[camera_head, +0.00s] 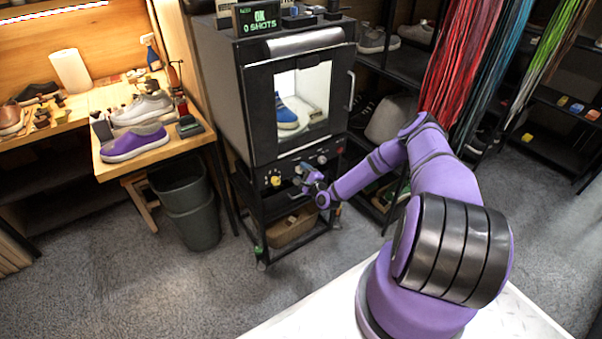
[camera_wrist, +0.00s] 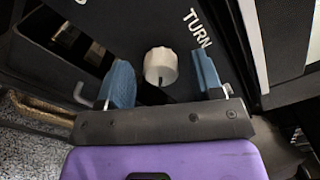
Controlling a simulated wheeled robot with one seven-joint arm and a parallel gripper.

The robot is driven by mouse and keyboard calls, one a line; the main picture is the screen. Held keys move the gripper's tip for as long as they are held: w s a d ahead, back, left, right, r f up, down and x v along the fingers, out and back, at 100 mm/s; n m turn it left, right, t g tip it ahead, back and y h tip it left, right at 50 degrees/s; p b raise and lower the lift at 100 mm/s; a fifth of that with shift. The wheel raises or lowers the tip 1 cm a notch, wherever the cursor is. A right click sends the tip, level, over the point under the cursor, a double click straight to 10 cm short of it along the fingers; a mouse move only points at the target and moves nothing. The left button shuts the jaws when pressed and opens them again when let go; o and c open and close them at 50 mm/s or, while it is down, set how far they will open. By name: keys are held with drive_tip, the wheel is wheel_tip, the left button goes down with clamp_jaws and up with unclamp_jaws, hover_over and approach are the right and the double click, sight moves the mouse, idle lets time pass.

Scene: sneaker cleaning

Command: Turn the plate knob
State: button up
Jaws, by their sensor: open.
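The knob (camera_wrist: 160,66) is a white round knob on a dark panel, with the word TURN beside it in the wrist view. My gripper (camera_wrist: 163,62) is open, with one blue finger on each side of the knob and a visible gap to each. How deep the fingers reach around it is hard to tell. In the head view my gripper (camera_head: 304,181) is at the lower front of the black cabinet (camera_head: 213,90), just right of a yellow knob (camera_head: 276,180), and seems to hide the white one. A blue sneaker (camera_head: 286,115) stands inside behind the cabinet's window.
A wooden bench (camera_head: 163,154) at left holds a purple shoe (camera_head: 135,142) and other shoes. A dark bin (camera_head: 190,205) stands between bench and cabinet. A basket (camera_head: 291,228) sits on the stand under the cabinet. Coloured laces (camera_head: 460,65) hang at right. Floor in front is clear.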

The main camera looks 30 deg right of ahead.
drive_tip(key=s, duration=1)
drive_tip(key=shift+d, duration=0.15)
drive_tip(key=shift+r, duration=0.1)
